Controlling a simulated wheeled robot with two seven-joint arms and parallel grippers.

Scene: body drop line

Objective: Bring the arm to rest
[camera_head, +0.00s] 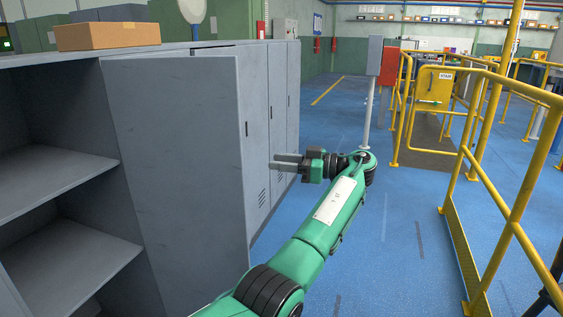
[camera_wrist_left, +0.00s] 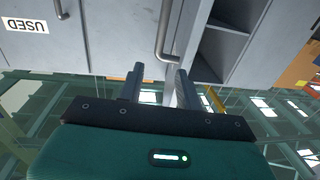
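My left arm, green with black joints, reaches up from the bottom of the head view. My left gripper (camera_head: 274,161) points left toward the grey lockers, with its two fingers apart. In the left wrist view the gripper (camera_wrist_left: 160,72) is open, with a gap between the fingers and nothing seen held. A curved metal handle (camera_wrist_left: 162,32) on a grey door shows just beyond the fingertips. I cannot tell whether it is touched. My right gripper is not in view.
A grey locker door (camera_head: 185,160) stands open beside a cabinet with empty shelves (camera_head: 60,180). A cardboard box (camera_head: 108,36) lies on top. Yellow railings (camera_head: 512,215) stand on the right. Blue floor (camera_head: 405,235) is clear between the arm and the railings.

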